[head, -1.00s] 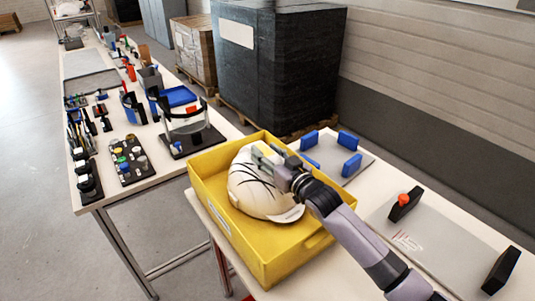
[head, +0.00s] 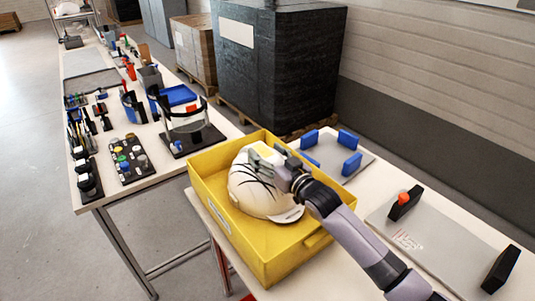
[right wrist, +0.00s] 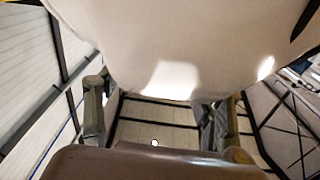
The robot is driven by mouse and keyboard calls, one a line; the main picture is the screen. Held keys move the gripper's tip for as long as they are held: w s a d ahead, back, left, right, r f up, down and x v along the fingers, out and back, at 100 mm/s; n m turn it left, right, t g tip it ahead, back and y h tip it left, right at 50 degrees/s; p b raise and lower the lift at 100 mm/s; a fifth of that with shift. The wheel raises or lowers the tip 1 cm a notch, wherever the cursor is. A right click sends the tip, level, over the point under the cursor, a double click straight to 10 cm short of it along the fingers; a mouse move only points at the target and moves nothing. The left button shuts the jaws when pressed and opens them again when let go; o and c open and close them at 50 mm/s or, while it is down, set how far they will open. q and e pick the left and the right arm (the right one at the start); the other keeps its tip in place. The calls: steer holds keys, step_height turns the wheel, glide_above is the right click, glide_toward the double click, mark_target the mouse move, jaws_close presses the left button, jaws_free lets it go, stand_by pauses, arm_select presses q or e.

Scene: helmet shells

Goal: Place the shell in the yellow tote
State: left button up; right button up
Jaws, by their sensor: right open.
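The white helmet shell (head: 258,190) with dark lines lies inside the yellow tote (head: 283,262) in the head view. My right gripper (head: 262,158) is open at the upper side of the shell, inside the tote's outline. In the right wrist view, the pale shell surface (right wrist: 190,45) fills the top, and the two fingers of my right gripper (right wrist: 160,115) stand apart below it. Whether the fingers touch the shell cannot be told. My left gripper is not in view.
A grey plate with blue blocks (head: 350,165) lies right of the tote. Another grey plate with black holders (head: 440,240) lies nearer. A stand with a visor-like band (head: 188,135) and several small parts are on the left table. Black wrapped pallet goods (head: 275,70) stand behind.

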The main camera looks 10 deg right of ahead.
steer(key=shift+s+r, duration=0.1)
steer(key=b+v, duration=0.1)
steer(key=v, duration=0.5)
steer(key=shift+s+d, duration=0.15)
steer(key=shift+s, duration=0.05)
steer(key=shift+s+d, duration=0.15)
steer(key=shift+s, duration=0.25)
